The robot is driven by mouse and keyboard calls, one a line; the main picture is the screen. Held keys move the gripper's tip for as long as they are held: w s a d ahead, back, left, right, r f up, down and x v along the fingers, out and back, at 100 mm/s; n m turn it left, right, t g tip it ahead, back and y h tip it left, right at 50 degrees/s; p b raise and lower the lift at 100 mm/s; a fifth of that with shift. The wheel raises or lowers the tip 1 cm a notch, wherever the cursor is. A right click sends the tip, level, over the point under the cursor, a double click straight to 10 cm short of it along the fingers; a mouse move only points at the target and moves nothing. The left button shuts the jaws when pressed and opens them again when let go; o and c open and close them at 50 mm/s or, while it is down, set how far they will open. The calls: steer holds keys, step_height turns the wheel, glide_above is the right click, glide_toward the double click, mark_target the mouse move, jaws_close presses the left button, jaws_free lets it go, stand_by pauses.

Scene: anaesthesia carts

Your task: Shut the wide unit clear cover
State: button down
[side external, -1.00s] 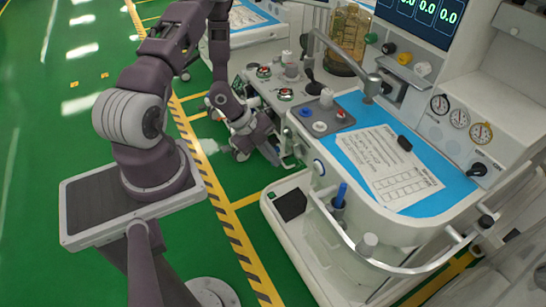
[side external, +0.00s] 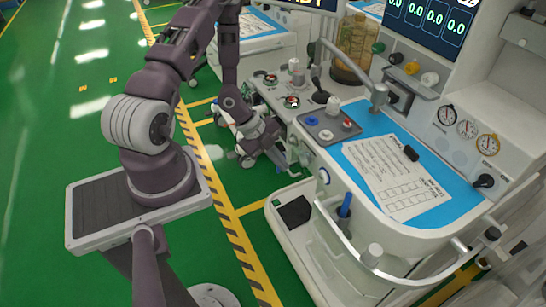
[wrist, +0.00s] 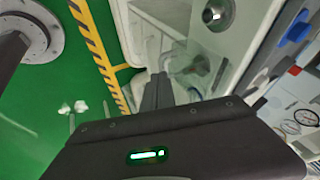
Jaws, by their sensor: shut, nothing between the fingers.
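The wide unit is the white cart (side external: 440,233) with a blue work surface. My gripper (side external: 289,168) is low beside the cart's left side, under the control panel, and its tips are hard to make out there. In the wrist view my gripper (wrist: 158,88) shows two dark fingers together and empty, pointing toward the white cart side. A see-through piece (wrist: 196,66) shows just right of the fingertips, possibly the clear cover. I cannot tell its edges, how far open it stands, or whether the fingers touch it.
A small panel with knobs (side external: 330,131) and a paper sheet (side external: 398,180) lie on top of the cart. Green floor (side external: 40,130) is free to the left.

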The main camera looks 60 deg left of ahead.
steer(key=s+d+f+v, duration=0.1)
steer(key=s+v, duration=0.2)
steer(key=v, duration=0.9)
steer(key=w+a+r+n+y, duration=0.5)
steer(key=w+r+y, duration=0.15)
steer(key=r, duration=0.45)
steer(key=s+d+r+n+y, duration=0.2)
steer(key=d+r+n, duration=0.35)
steer(key=r, duration=0.35)
steer(key=s+d+r+n+h, duration=0.2)
steer(key=s+d+r+n, duration=0.1)
steer(key=s+d, duration=0.3)
steer(key=s+d+r+n+h, duration=0.2)
steer(key=s+d, duration=0.3)
steer(key=d, duration=0.4)
steer(key=shift+s+d+r+n, duration=0.25)
steer(key=shift+s+r+n, duration=0.1)
steer(key=shift+r+n, duration=0.3)
steer(key=shift+h, duration=0.25)
